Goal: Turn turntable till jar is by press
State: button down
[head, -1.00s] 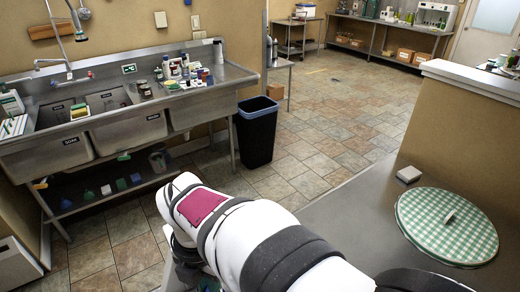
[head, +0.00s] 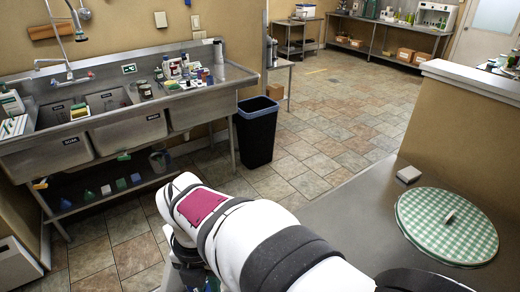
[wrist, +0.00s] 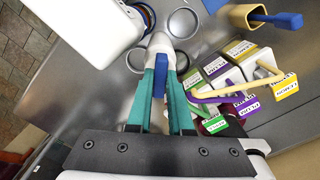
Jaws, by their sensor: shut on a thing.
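My gripper (wrist: 160,85), with teal fingers, shows in the wrist view. It is shut on a slim blue piece (wrist: 160,75) between its fingers; what this belongs to is unclear. A whitish rounded part (wrist: 160,43) lies just beyond the fingertips. In the head view my gripper is hidden. A round green-and-white checked disc (head: 446,226) with a small grey piece on top lies on the counter at right; I cannot tell if it is the turntable. I cannot make out the jar or the press for certain.
Several labelled blocks (wrist: 230,80) stand close right of my gripper. A tan container (wrist: 250,17) with a blue handle is at upper right, and a white box-shaped body (wrist: 90,25) at upper left.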

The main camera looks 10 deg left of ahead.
jog(key=c, duration=0.8)
grip_release()
jog(key=shift+r, duration=0.15)
notch_tip(320, 180, up, 16)
jog(key=shift+f, duration=0.2)
